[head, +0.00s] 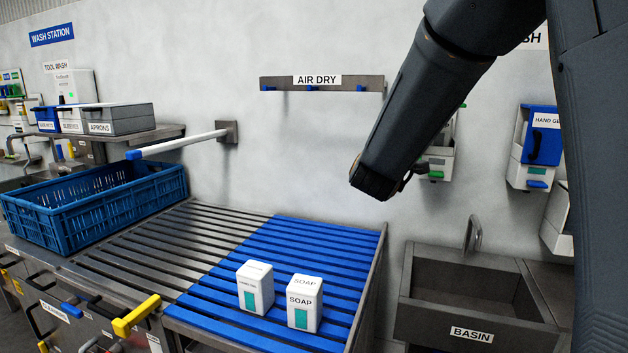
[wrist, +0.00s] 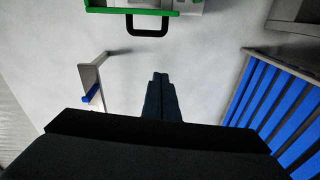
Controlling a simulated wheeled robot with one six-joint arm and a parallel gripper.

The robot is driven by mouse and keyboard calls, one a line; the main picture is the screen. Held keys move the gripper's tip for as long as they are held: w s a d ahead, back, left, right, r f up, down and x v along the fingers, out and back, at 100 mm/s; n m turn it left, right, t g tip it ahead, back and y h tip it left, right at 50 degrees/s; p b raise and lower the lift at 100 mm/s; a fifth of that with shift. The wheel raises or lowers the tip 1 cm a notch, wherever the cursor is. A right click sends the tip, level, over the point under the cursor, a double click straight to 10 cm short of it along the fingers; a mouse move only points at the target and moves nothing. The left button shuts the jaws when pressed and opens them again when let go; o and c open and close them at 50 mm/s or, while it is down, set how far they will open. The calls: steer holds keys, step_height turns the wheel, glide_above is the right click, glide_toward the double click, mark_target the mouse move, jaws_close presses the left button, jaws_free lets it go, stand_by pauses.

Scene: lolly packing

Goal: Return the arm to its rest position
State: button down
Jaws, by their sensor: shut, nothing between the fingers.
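My gripper (wrist: 160,80) shows in the wrist view with its two dark fingers together and nothing between them. It points at the pale wall and touches nothing that I can see. In the head view my dark arm comes down from the upper right and ends in front of the wall, above the blue slatted rack (head: 300,240). The fingers cannot be made out clearly there.
Two white soap boxes (head: 255,287) (head: 305,304) stand on the blue slats. A blue crate (head: 95,208) is at the left and a basin (head: 475,310) at the lower right. The AIR DRY rail (head: 270,84), a white bar (head: 180,145) and dispensers (head: 535,150) are on the wall.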

steer(key=s+a+f+m+g+y, duration=0.3)
steer(key=s+f, duration=0.3)
steer(key=f, duration=0.3)
steer(key=s+a+f+m+g+y, duration=0.25)
steer(key=s+f, duration=0.35)
steer(key=f, duration=0.3)
steer(key=s+f+m+g, duration=0.3)
steer(key=s+f+g, duration=0.1)
steer(key=s, duration=0.7)
steer(key=s+f+m+g, duration=0.4)
steer(key=s+f+g, duration=0.1)
steer(key=s, duration=0.6)
steer(key=shift+s+f+y+b, duration=0.2)
steer(key=shift+f+y+b, duration=0.15)
steer(key=shift+f, duration=0.1)
steer(key=shift+d, duration=0.15)
